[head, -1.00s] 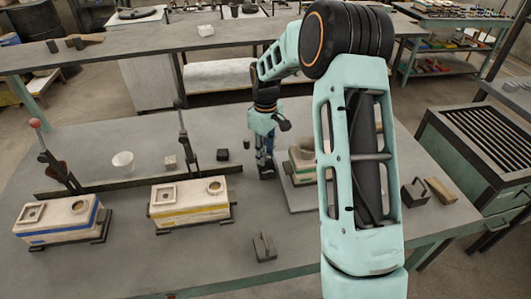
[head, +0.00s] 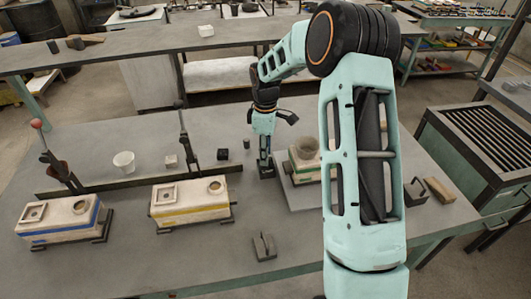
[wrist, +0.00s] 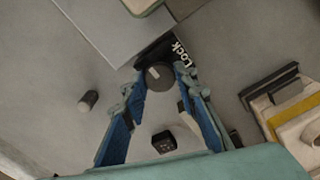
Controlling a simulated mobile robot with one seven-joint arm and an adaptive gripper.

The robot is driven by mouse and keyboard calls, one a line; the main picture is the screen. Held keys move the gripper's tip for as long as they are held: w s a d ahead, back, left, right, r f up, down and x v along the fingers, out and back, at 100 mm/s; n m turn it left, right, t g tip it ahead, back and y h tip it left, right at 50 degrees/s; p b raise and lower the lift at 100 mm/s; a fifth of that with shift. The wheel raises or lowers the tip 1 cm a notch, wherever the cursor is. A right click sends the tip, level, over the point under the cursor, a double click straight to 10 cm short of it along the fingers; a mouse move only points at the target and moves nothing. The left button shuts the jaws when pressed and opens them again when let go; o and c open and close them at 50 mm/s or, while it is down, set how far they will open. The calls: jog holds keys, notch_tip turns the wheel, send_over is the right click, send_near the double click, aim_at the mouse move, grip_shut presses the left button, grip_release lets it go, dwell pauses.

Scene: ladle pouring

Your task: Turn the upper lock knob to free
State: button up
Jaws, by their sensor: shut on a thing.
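The lock knob (wrist: 160,76) is a dark round knob with a pale mark on its top. It sits on a black base beside the white word "Lock", at the edge of a grey plate (wrist: 110,25). My gripper (wrist: 160,80) points down with its blue fingers on either side of the knob, shut on it. In the head view my gripper (head: 266,168) is low at the left edge of the plate, and it hides the knob there. I cannot tell from the mark whether the knob stands at free.
A green-banded mould (head: 305,155) stands on the plate, partly behind my arm. A yellow-banded mould (head: 190,203) and a blue-banded mould (head: 62,220) stand to the left. A small dark block (wrist: 164,142) lies near my fingers. A dark bracket (head: 264,247) lies in front.

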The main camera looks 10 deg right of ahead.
jog(key=o, duration=1.1)
jog(key=shift+o, duration=0.2)
notch_tip(320, 180, up, 12)
jog(key=shift+w+r, duration=0.1)
